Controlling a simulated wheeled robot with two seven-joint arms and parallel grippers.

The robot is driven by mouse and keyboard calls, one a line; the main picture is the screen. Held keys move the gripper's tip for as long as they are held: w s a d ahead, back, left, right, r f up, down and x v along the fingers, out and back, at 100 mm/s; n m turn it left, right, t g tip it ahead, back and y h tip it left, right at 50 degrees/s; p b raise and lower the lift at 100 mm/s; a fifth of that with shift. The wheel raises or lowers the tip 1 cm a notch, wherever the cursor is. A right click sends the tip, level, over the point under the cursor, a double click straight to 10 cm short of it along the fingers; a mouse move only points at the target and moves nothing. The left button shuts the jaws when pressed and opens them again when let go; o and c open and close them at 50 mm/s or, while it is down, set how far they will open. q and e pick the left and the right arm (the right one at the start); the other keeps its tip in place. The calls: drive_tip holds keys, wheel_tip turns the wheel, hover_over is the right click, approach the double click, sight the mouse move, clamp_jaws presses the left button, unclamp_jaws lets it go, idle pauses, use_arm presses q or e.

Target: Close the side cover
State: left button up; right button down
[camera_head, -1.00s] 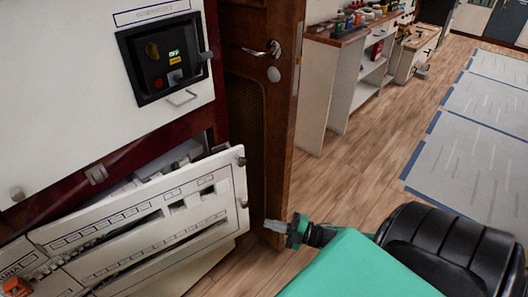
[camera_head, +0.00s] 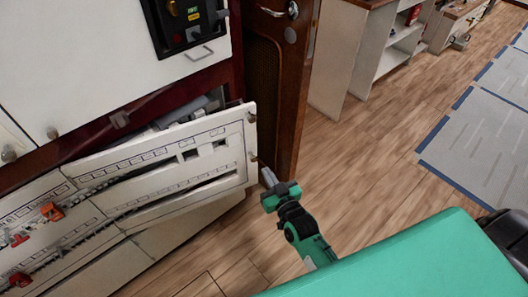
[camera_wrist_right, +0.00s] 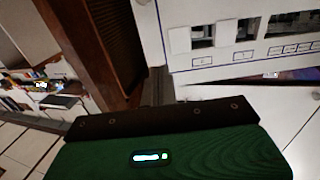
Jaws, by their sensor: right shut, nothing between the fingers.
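The side cover (camera_head: 165,165) is a white panel with printed rows and small cut-outs. It stands tilted out from the cabinet at its top, with a dark gap and grey parts showing behind it. Its right edge has two round knobs. My right gripper (camera_head: 268,178) is shut and empty, just right of the cover's right edge near the lower knob; I cannot tell whether it touches. In the right wrist view the cover (camera_wrist_right: 240,65) fills the upper right, beyond the green gripper body, and the fingertips are hard to make out. My left gripper is not in view.
A dark control box (camera_head: 185,25) with a handle is above the cover. A brown wooden door (camera_head: 275,80) stands just behind the gripper. Wooden floor (camera_head: 370,170) is free to the right.

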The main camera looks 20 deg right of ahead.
sight(246, 138)
drive_tip(key=w, duration=0.4)
drive_tip(key=w+a, duration=0.1)
drive_tip(key=w, duration=0.7)
drive_tip(key=shift+w+a, duration=0.15)
drive_tip(key=shift+w, duration=0.6)
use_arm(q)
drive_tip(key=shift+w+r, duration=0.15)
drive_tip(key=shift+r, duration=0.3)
use_arm(e)
drive_tip(key=shift+w, duration=0.1)
